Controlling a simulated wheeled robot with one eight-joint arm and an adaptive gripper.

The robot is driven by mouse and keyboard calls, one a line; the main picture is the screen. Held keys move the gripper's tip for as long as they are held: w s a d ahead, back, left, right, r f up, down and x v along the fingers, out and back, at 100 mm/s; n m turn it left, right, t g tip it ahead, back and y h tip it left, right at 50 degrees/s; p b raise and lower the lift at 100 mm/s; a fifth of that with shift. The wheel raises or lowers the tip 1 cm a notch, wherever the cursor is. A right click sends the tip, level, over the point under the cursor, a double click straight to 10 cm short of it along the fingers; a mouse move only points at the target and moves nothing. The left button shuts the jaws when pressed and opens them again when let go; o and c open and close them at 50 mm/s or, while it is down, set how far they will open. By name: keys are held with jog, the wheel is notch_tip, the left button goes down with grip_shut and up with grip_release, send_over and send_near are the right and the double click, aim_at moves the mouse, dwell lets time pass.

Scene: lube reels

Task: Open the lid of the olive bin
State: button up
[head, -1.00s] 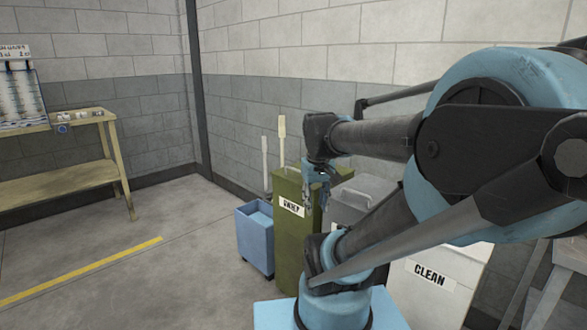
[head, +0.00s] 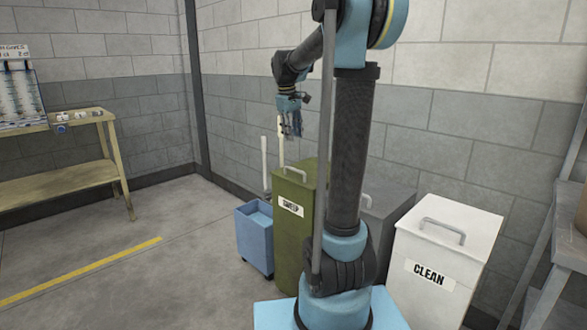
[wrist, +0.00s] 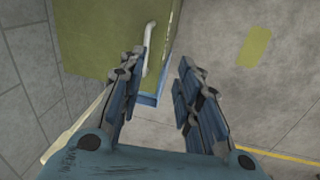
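The olive bin (head: 288,240) stands left of my arm in the head view, with a white "SWEEP" label on its front. Its lid (wrist: 105,35) looks shut. A pale bar handle (head: 294,174) lies on the lid, and my arm hides part of the bin's right side. My gripper (head: 292,130) hangs above the bin, fingers down, apart from the handle. In the wrist view my gripper (wrist: 157,85) is open and empty. The handle (wrist: 149,48) shows just beyond the left finger, which covers its near end.
A blue bucket cart (head: 255,235) stands left of the olive bin, with pale upright handles behind it. A grey bin (head: 388,205) and a white "CLEAN" bin (head: 440,255) stand to the right. A wooden table (head: 60,170) is far left. The floor between is clear.

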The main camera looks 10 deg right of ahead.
jog(key=w, duration=0.5)
send_near(294, 169)
jog(key=shift+n, duration=0.4)
jog(key=f, duration=0.2)
jog(key=d+f, duration=0.1)
jog(key=f, duration=0.2)
jog(key=w+f, duration=0.1)
jog(key=f, duration=0.2)
jog(key=shift+d, duration=0.3)
grip_shut()
jog(key=shift+s+a, duration=0.1)
jog(key=shift+a, duration=0.05)
